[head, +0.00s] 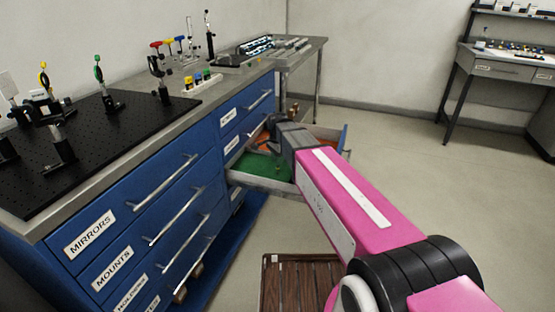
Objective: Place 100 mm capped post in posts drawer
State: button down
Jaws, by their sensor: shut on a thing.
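A drawer (262,184) stands pulled out from the blue cabinet, with a green-floored part (257,168) on the near side and an orange part beyond. Its label is too small to read. My gripper (262,140) is over the open drawer, close to the cabinet front, and is partly hidden by my own wrist. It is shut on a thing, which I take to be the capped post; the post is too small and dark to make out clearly. I cannot tell whether it touches the drawer floor.
Closed drawers labelled MIRRORS (90,233) and MOUNTS (112,268) are at the left. A wooden slatted mat (290,285) lies on the floor. The floor at the right is clear.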

jog(key=c, duration=1)
grip_release()
jog(key=shift+f, duration=0.1)
jog(key=shift+c, duration=0.2)
notch_tip(320, 180, up, 12)
jog(key=shift+r, duration=0.15)
